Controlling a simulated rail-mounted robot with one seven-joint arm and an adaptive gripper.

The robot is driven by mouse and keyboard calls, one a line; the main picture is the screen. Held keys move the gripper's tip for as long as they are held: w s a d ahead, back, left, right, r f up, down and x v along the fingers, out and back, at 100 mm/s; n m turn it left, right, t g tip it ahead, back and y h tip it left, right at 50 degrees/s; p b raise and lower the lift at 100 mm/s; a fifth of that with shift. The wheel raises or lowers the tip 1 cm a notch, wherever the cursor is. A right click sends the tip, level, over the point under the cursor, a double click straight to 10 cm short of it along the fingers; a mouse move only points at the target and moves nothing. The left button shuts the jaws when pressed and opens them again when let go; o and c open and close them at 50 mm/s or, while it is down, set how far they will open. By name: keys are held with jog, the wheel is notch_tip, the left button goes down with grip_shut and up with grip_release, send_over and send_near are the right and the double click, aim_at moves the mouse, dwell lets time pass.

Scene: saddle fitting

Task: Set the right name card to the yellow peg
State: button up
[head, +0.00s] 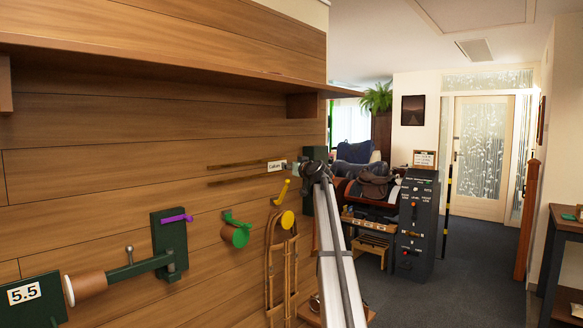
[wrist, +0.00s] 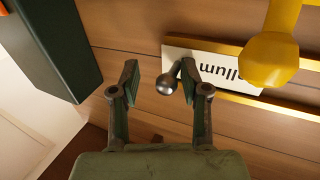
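The name card (head: 277,166), white and lettered like "Callum", sits at the right part of the brass rails on the wood wall in the head view. The same card (wrist: 213,66) shows upside down in the wrist view. A round metal knob (wrist: 168,83) stands out from it. The yellow peg (head: 281,191) is below the card in the head view; a large yellow knobbed peg (wrist: 270,58) overlaps the card's end in the wrist view. My gripper (wrist: 160,80) is open, its fingers either side of the knob, which lies nearer the right finger. Contact cannot be told.
Two brass rails (head: 238,164) run along the wall. A yellow-ended rack (head: 287,220), green rack (head: 236,236), purple hook (head: 177,218) and hanging straps (head: 282,265) are on the wall below. A dark green block (wrist: 52,42) is close on the left in the wrist view.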

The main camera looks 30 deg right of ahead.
jog(key=shift+s, duration=0.1)
jog(key=s, duration=1.1)
jog(key=shift+s+a, duration=0.25)
jog(key=shift+s, duration=0.15)
